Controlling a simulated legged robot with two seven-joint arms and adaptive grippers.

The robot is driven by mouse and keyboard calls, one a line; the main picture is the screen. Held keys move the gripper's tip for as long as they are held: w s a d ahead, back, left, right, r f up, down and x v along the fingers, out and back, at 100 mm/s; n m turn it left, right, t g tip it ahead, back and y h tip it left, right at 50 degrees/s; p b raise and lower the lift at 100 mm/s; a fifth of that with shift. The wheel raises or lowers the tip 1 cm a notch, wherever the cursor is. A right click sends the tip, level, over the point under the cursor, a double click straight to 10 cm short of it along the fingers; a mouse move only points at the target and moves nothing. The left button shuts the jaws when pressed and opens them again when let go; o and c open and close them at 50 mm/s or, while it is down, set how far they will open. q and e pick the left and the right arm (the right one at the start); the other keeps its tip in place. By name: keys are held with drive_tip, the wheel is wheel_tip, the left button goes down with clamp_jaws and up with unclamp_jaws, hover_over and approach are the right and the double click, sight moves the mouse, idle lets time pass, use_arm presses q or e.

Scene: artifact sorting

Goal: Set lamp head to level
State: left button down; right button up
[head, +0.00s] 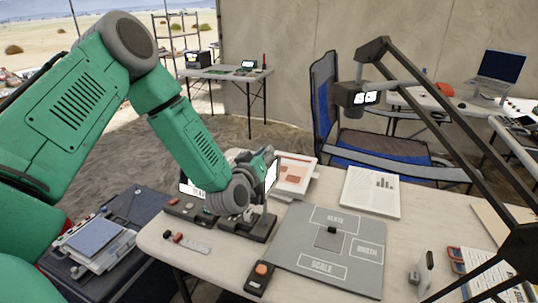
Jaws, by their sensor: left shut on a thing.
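The dark lamp head (352,96) hangs from a black jointed lamp arm (440,130) at the upper right, with a small bright panel on its right side. I cannot judge its exact tilt. My left gripper (263,166) is over the left part of the table, well left of and below the lamp head, apart from it. It is shut on what appears to be a small dark-edged device with a pale screen (272,178); the contact is largely hidden by my wrist. My right gripper is out of view.
A grey labelled mat (290,252) lies on the table (160,240). A black base (250,225) stands below my left wrist. A box with an orange button (260,274), a printed sheet (370,192) and a small upright piece (425,268) are nearby. A blue folding chair (385,145) stands behind.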

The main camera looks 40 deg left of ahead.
use_arm(q)
drive_tip(key=shift+a, duration=0.2)
drive_tip(key=c, duration=1.6)
unclamp_jaws()
drive_tip(key=shift+f, duration=0.1)
drive_tip(key=shift+a, duration=0.1)
drive_tip(key=v, duration=1.2)
drive_tip(key=shift+f, duration=0.1)
